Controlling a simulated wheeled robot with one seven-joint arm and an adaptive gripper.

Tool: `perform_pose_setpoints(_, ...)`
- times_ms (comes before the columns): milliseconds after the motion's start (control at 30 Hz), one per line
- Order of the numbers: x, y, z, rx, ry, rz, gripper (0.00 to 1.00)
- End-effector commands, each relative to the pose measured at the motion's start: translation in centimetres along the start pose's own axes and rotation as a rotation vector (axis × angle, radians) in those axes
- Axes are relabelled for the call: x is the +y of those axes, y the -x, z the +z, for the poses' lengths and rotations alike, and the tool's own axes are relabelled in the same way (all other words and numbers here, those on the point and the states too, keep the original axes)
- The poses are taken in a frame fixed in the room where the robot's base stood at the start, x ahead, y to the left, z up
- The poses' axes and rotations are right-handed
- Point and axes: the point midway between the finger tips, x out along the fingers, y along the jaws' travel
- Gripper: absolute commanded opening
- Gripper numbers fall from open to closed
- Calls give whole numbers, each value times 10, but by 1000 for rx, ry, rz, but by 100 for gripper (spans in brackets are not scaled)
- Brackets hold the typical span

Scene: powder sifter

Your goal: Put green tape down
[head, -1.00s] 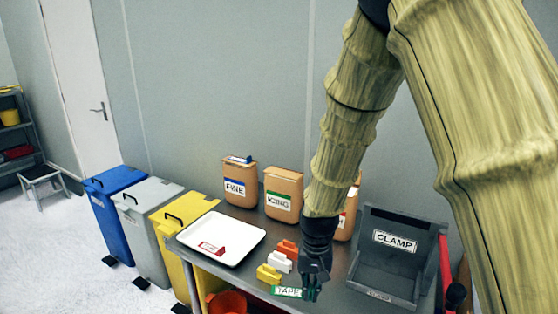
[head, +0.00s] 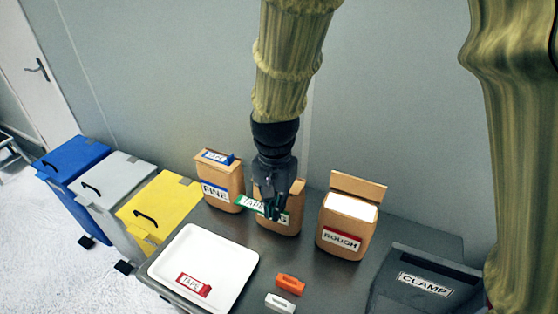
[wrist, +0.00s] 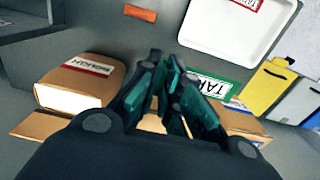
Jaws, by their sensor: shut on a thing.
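The green tape (head: 248,203) is a flat green piece with a white TAPE label. My gripper (head: 272,212) is shut on it and holds it in front of the middle brown bag (head: 293,198), whose label is mostly hidden. In the wrist view the green tape (wrist: 222,86) shows beside my gripper (wrist: 172,85), close to the bag tops. I cannot tell whether it touches a bag. The FINE bag (head: 220,183), at left, has a blue tape (head: 217,156) on top. The open ROUGH bag (head: 346,224), at right, shows white inside.
A white tray (head: 225,257) with a red tape (head: 193,285) lies at front left. An orange clip (head: 290,284) and a white clip (head: 280,303) lie on the grey table (head: 318,278). A dark CLAMP box (head: 425,280) stands at right. Blue, grey and yellow bins (head: 160,207) stand left.

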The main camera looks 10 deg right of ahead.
Motion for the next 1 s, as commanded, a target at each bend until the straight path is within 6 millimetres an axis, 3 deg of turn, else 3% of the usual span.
perform_pose_setpoints(167,1,2,-21,-1,-10,0,0)
perform_pose_setpoints(800,-11,-12,-142,-4,-11,2,0)
perform_pose_setpoints(1000,-14,-16,-159,-4,-8,2,0)
